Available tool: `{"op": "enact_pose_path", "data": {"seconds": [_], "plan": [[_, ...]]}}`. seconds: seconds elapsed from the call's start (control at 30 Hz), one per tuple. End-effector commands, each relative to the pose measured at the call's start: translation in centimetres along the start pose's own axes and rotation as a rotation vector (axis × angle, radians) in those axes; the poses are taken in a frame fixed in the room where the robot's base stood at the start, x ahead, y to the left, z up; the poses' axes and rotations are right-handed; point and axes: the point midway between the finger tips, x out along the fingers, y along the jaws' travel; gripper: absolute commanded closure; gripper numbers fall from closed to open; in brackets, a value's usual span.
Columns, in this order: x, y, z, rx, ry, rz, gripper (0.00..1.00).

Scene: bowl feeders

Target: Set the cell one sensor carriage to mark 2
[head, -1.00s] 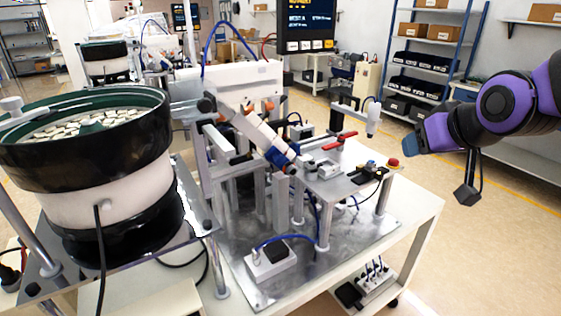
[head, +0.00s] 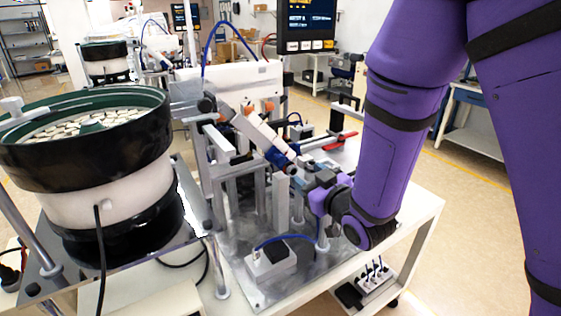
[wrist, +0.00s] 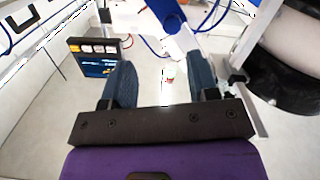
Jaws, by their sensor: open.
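My gripper (wrist: 160,64) is open in the wrist view, its two dark blue-grey fingers apart with nothing held between them. A small white, green and red item (wrist: 168,73) shows beyond the gap, blurred. In the head view my purple arm reaches over the right of the cell one station, and its wrist hides most of the small front plate. I cannot pick out the sensor carriage or its marks for sure. A slanted white unit with a blue end (head: 280,158) sits just left of my gripper; whether they touch is unclear.
A large bowl feeder (head: 85,155) stands at the left; its dark base (wrist: 262,85) shows at right in the wrist view. A screen (head: 308,22) stands behind the station and shows in the wrist view (wrist: 95,60). A red handle (head: 340,141) lies close behind my wrist.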

Motion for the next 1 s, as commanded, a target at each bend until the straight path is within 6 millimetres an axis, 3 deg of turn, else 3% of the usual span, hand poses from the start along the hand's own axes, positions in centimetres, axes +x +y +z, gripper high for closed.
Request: {"op": "enact_pose_path", "data": {"seconds": [0.1,0.37,0.8,1.0], "plan": [[0.0,-1.1,0.3,-0.018,0.038,-0.020,0.46],[1.1,-1.5,0.3,-0.023,0.053,-0.026,0.46],[8.0,-1.6,-0.2,-0.024,0.054,-0.025,0.46],[10.1,-1.6,-0.2,-0.023,0.052,-0.024,0.46]]}}
